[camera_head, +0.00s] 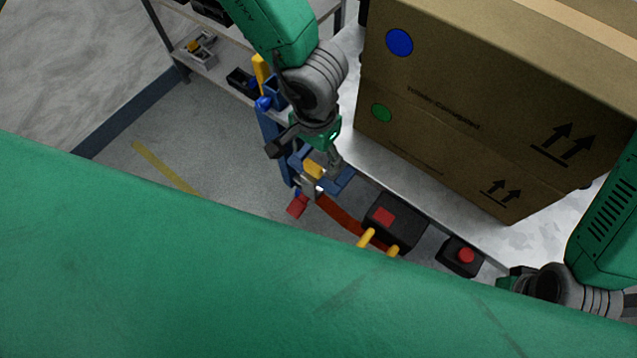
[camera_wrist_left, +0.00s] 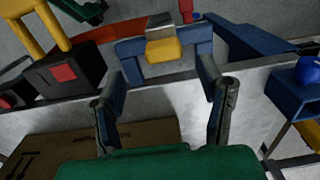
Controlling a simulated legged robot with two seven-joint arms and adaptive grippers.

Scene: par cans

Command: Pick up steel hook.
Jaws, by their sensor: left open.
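A small silver metal piece with a yellow part, which looks like the steel hook (camera_wrist_left: 162,42), sits in the middle of a blue bracket (camera_wrist_left: 130,47) at the edge of the pale table. The hook also shows in the head view (camera_head: 313,169), just below my left gripper (camera_head: 318,152). In the left wrist view my left gripper (camera_wrist_left: 163,85) is open, its two dark fingers apart on either side of the hook's line, with nothing between them. The hook's lower shape is hidden. My right gripper (camera_head: 516,280) shows only in part at the right.
A black box with a red square (camera_head: 384,216) and yellow posts, and a red button box (camera_head: 465,255), line the table edge. A blue post (camera_head: 272,145) stands left of the hook. A shelf (camera_head: 215,68) is farther back.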

